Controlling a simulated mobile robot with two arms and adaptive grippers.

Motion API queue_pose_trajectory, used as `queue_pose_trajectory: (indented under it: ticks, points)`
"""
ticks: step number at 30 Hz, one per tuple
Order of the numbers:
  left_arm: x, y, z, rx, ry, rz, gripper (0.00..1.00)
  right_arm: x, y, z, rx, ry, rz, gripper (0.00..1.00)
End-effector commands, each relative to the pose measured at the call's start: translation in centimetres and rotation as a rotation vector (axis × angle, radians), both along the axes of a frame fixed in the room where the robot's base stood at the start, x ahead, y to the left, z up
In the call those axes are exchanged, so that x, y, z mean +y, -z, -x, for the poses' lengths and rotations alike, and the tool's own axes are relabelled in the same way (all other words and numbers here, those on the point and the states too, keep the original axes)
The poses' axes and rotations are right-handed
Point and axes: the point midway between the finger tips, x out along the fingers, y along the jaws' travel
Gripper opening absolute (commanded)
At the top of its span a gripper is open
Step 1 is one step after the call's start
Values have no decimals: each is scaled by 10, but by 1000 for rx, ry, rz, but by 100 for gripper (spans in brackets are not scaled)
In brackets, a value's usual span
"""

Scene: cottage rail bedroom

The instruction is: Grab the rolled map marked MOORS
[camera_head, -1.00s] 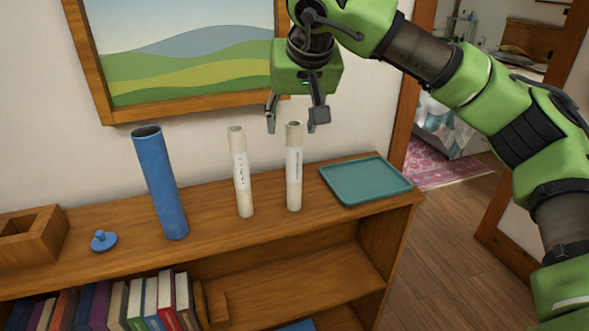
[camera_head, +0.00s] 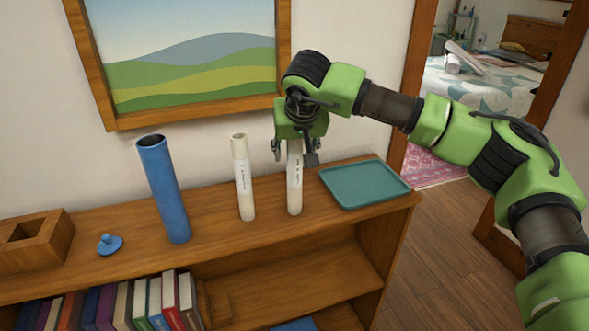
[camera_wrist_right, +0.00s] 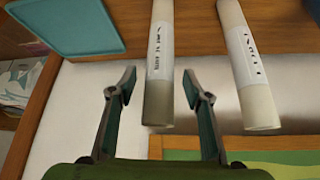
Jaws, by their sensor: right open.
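Two cream rolled maps with white labels stand upright on the shelf top. The right one (camera_head: 294,190) has my right gripper (camera_head: 294,160) at its upper end, with a finger on either side. In the right wrist view this map (camera_wrist_right: 159,75) reaches down between the open fingers (camera_wrist_right: 158,88), with gaps on both sides. Its label has small dark lettering that I cannot read surely. The other rolled map (camera_head: 243,180) stands to the left and also shows in the wrist view (camera_wrist_right: 248,70), outside the fingers. My left gripper is not in view.
A blue tube (camera_head: 164,190) stands left of the maps, with a blue knobbed lid (camera_head: 110,244) and a wooden box (camera_head: 48,247) further left. A teal tray (camera_head: 364,184) lies to the right. A framed picture (camera_head: 190,60) hangs behind.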

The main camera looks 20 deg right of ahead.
Motion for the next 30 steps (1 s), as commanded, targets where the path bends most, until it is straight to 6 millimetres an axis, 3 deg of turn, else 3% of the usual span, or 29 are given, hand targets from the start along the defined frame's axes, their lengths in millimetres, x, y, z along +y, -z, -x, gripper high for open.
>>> queue_pose_trajectory:
  ticks: [4,11,16,17,30]
  points:
    - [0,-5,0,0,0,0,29,-2,11,-7,1,0,1,45]
    - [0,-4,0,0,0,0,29,-2,13,-8,0,-1,1,45]
    - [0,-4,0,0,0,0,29,-2,13,-7,0,0,0,4]
    - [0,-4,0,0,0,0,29,-2,13,-7,0,0,0,0]
    - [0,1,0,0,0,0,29,-1,6,-8,-3,0,-1,0]
